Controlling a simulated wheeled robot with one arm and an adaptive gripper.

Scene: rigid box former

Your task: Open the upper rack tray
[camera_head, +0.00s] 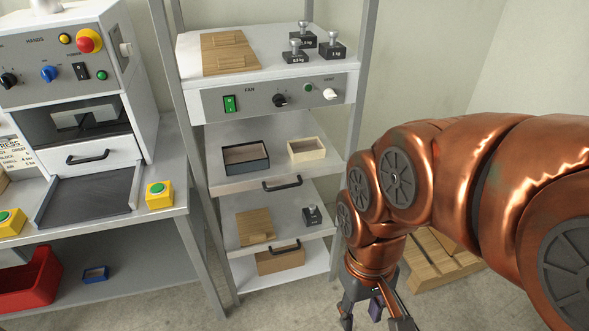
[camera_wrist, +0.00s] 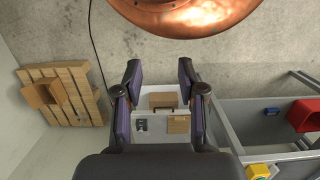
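The upper rack tray (camera_head: 236,181) is in the head view, below the rack's control panel. It holds a dark open box (camera_head: 246,158) and a cream open box (camera_head: 306,149). Its black bar handle (camera_head: 282,184) is on the front edge. I cannot tell how far the tray is pulled out. My gripper (camera_head: 375,312) is low in front and to the right of the rack, clear of the handle. In the wrist view my gripper (camera_wrist: 160,80) has its two fingers wide apart with nothing held between them.
The lower tray (camera_head: 232,240) holds a wooden board and a weight, with its own handle (camera_head: 285,248). A wooden pallet (camera_head: 440,262) is right of the rack. The press bench (camera_head: 110,215) stands left, with a red bin (camera_head: 30,285) below. Floor in front is bare.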

